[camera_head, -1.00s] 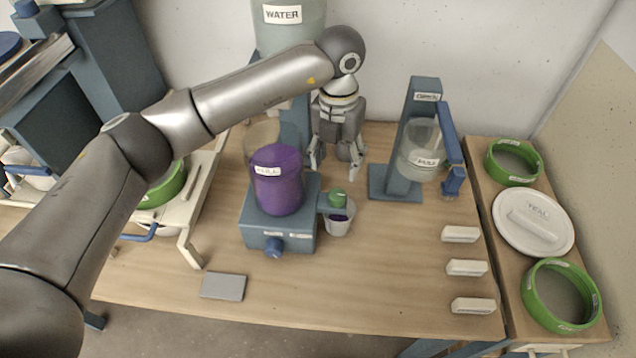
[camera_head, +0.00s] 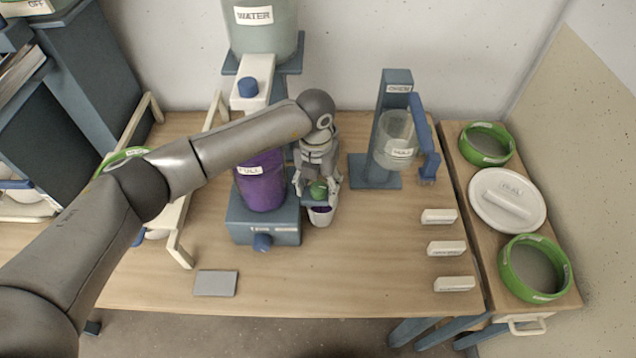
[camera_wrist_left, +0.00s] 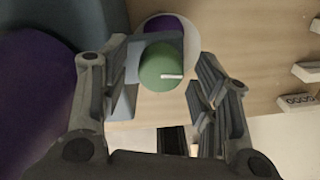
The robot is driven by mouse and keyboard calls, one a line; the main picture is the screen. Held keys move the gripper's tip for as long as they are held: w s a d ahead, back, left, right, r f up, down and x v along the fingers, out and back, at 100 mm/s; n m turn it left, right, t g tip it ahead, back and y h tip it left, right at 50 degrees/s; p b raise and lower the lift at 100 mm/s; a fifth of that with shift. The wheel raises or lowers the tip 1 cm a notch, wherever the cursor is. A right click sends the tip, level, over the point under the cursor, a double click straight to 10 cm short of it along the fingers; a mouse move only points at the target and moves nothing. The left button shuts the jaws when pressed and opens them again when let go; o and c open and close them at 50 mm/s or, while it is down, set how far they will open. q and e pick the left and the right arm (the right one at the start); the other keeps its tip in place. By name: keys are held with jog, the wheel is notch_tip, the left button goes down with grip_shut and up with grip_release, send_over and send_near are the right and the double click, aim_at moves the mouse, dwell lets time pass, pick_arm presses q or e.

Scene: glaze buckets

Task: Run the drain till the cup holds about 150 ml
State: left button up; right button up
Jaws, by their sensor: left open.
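A purple container (camera_head: 261,183) labelled as full stands on a blue-grey base with a blue knob (camera_head: 262,242) on its front. A green drain knob (camera_head: 318,189) sits on an arm at the base's right side. Below it stands a small white cup (camera_head: 321,216) with purple liquid inside; its level cannot be read. In the left wrist view the green knob (camera_wrist_left: 161,66) lies between my fingers, with the cup (camera_wrist_left: 188,32) partly hidden behind it. My left gripper (camera_head: 317,191) is open around the knob, pointing down. My right gripper is not in view.
A water tank (camera_head: 262,32) stands behind. A blue-grey stand with a clear vessel (camera_head: 396,140) is to the right. Several white labelled blocks (camera_head: 447,248) line the right table edge. A grey plate (camera_head: 216,283) lies at the front. The front middle is clear.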

pick_arm(q)
jog(key=shift+c, duration=0.3)
jog(key=c, duration=1)
jog(key=shift+o, duration=0.2)
jog(key=shift+f+m+b, duration=0.15)
jog(key=shift+m+b, duration=0.35)
jog(key=shift+b, duration=0.45)
jog(key=m+b, duration=1)
jog(key=b, duration=0.3)
jog(key=shift+w, duration=0.15)
jog(key=m+b, duration=0.2)
jog(key=shift+m, duration=0.4)
jog(key=shift+r+m+b, duration=0.2)
jog(key=shift+m+b, duration=0.5)
jog(key=shift+m, duration=0.4)
jog(key=o, duration=1)
